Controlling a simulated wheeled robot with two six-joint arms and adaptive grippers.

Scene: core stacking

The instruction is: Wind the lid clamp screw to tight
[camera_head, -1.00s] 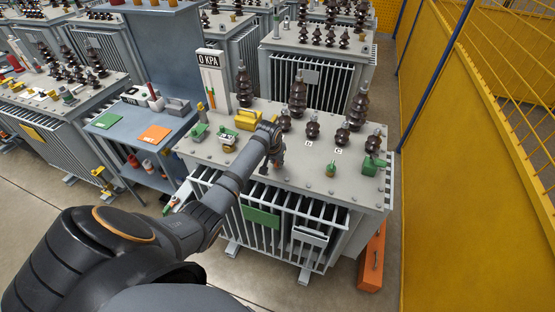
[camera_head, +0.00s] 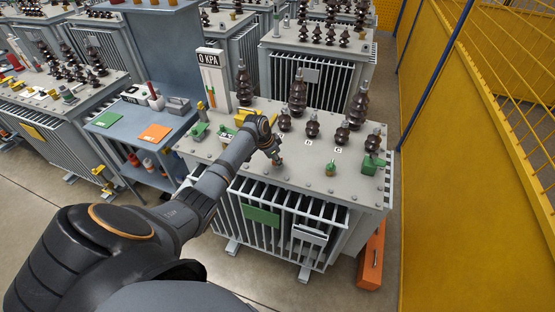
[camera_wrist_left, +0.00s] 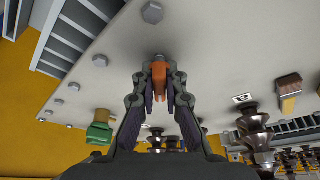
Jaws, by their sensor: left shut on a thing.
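My left gripper (camera_head: 277,159) is over the lid (camera_head: 295,170) of the grey transformer in the middle of the head view. In the left wrist view its two fingers (camera_wrist_left: 159,92) are shut on a small orange piece (camera_wrist_left: 159,72), which looks to be the lid clamp screw. The piece stands between the fingertips, and a grey bolt head shows just past it on the lid. In the head view the fingers hide most of it, so I cannot tell how tight it sits. My right gripper is not in view.
Dark brown bushings (camera_head: 298,97) stand along the lid's back. A green fitting (camera_head: 330,169) and a green valve (camera_head: 371,165) are to the right. A gauge board (camera_head: 212,82) reads 0 KPA. A blue bench (camera_head: 133,119) is left, a yellow fence (camera_head: 460,180) right.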

